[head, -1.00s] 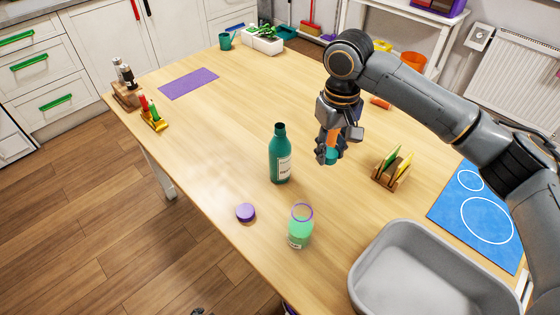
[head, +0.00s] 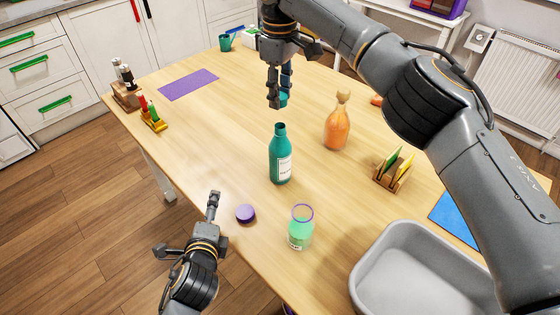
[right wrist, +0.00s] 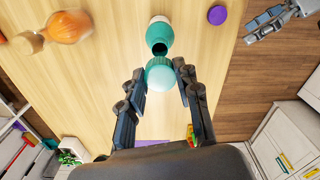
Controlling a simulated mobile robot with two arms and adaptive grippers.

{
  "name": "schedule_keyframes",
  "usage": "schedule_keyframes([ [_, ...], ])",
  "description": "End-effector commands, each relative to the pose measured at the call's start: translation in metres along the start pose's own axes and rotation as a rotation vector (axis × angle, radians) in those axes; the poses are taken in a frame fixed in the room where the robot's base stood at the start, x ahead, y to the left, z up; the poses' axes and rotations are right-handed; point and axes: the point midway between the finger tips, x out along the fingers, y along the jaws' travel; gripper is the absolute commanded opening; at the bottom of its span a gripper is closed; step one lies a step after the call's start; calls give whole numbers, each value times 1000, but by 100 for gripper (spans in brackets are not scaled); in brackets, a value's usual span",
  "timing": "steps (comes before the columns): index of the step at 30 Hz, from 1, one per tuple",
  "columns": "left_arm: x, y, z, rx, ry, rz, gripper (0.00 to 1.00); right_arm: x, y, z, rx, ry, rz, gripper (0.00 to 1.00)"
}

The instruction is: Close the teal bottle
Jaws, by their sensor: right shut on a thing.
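The teal bottle (head: 280,160) stands upright on the table with a white label and an uncovered neck. In the right wrist view its dark open mouth shows at the end of the bottle (right wrist: 160,36). My right gripper (head: 279,104) is above the bottle, shut on a teal cap (head: 284,99). In the right wrist view the cap (right wrist: 160,74) sits between the fingertips, close to the mouth in the picture. In the head view a gap shows between cap and neck. My left gripper (head: 214,196) is by the table's near left edge, seen edge-on, so its opening is unclear.
A purple lid (head: 245,213) and an open green jar (head: 300,228) stand in front of the bottle. An orange stoppered bottle (head: 337,128) is to its right. A wooden holder (head: 392,172) and grey basin (head: 415,262) lie further right. The table left of the bottle is clear.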

Motion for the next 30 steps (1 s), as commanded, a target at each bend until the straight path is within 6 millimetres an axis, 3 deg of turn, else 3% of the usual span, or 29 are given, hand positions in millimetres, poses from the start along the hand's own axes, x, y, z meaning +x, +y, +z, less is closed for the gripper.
schedule_keyframes([
  [6, 17, -63, -44, 653, -17, -314, 84, 0, 0, 0, 1, 0, 0, 23],
  [13, 16, -96, -89, 1152, -85, -553, 84, 0, 0, 0, 2, 0, 0, 23],
  [19, 13, -103, -104, 1300, -114, -625, 84, 0, 0, 0, 2, 0, 0, 23],
  [30, 15, -104, -105, 1303, -115, -626, 84, 0, 0, 0, 2, 0, -1, 23],
])
